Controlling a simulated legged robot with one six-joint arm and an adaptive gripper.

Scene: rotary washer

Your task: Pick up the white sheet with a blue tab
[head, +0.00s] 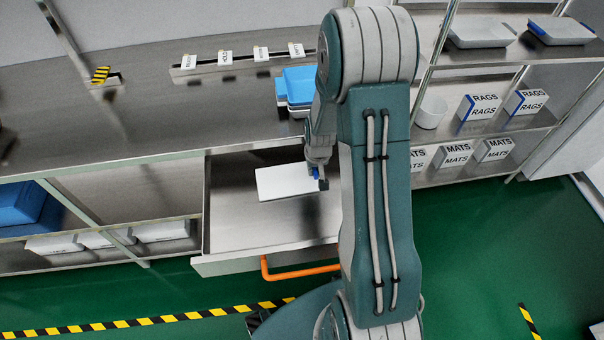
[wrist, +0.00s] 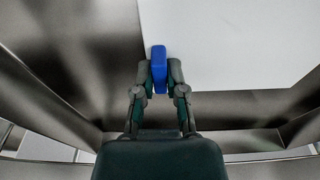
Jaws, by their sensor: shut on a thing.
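The white sheet (head: 284,183) is in the open metal drawer (head: 226,215), under the bench edge. Its blue tab (head: 316,173) is at the sheet's right end in the head view. In the wrist view the blue tab (wrist: 159,68) stands between my fingertips, and the white sheet (wrist: 235,42) spreads to the upper right. My gripper (wrist: 158,76) is shut on the blue tab. In the head view my gripper (head: 319,178) is partly hidden by my arm. I cannot tell whether the sheet is touching the drawer floor.
The drawer has an orange handle (head: 300,271) at its front. Blue boxes (head: 298,88) stand on the bench above, behind my arm. A labelled strip (head: 245,61) lies at the back. Shelves at right hold RAGS boxes (head: 480,107). Drawer walls surround my gripper.

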